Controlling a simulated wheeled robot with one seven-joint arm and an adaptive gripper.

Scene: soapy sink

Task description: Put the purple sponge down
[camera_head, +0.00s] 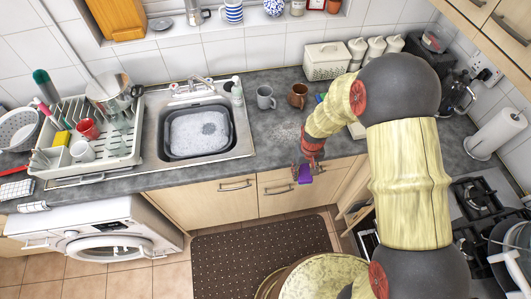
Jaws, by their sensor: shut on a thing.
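The purple sponge (305,174) is held at the end of my arm, in front of the counter's front edge and above the dark floor mat. My gripper (303,168) is shut on it. The fingers are small in this view and partly hidden, so their exact grip on the sponge is hard to see. The counter (262,138) lies just behind and beyond the sponge.
The sink (237,143) holds a grey basin of soapy water (200,133). A grey mug (265,98) and a brown mug (297,95) stand behind. A dish rack (130,150) is at left. My arm covers much of the right. Counter between sink and arm is mostly clear.

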